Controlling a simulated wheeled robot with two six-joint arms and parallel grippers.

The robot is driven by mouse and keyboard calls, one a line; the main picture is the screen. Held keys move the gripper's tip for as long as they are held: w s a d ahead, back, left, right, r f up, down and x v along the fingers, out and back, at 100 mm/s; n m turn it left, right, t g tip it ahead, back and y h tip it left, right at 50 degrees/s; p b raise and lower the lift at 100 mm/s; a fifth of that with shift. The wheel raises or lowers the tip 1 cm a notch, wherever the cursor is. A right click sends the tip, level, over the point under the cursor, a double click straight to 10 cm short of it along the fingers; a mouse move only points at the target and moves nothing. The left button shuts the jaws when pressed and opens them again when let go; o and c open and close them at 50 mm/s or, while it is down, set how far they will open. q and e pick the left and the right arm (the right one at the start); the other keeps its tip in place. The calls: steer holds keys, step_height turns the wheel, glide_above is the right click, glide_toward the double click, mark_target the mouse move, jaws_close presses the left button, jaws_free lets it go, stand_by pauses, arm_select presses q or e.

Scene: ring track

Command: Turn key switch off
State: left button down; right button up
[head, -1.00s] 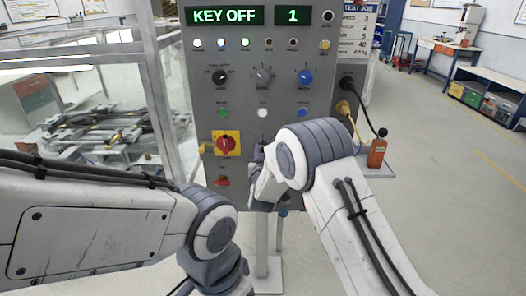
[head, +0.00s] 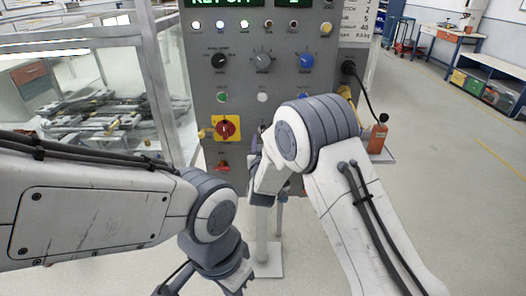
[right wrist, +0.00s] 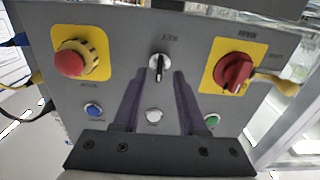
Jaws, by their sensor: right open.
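The key switch (right wrist: 158,65) is a round silver lock with a dark upright key, near the middle of the grey panel in the right wrist view. My right gripper (right wrist: 160,78) is open, its two dark fingers reaching toward the panel on either side of the key; I cannot tell whether they touch it. In the head view my right wrist covers the key switch. My left gripper (head: 205,279) hangs at the bottom edge, partly cut off, away from the panel. The green display (head: 224,3) is cut by the top edge.
A red rotary switch on yellow (right wrist: 233,72) and a red push button (right wrist: 72,62) flank the key. Blue, white and green buttons sit along the panel.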

steer(key=s, duration=0.7)
steer(key=shift+b, duration=0.45)
steer(key=s+d+f+g, duration=0.4)
steer(key=s+d+g, duration=0.4)
steer(key=s, duration=0.4)
steer(key=s+d+f+g, duration=0.3)
steer(key=s+d+g, duration=0.4)
steer(key=s+d, duration=0.4)
steer(key=s+a+r+n+g+y+p, duration=0.1)
steer(key=s+a+r+n+g+p, duration=0.2)
steer(key=s+a+r, duration=0.9)
steer(key=s+a+n+p, duration=0.2)
steer(key=s+n+p, duration=0.1)
steer(key=s+n, duration=0.1)
steer(key=shift+p, duration=0.3)
steer(key=shift+s, duration=0.1)
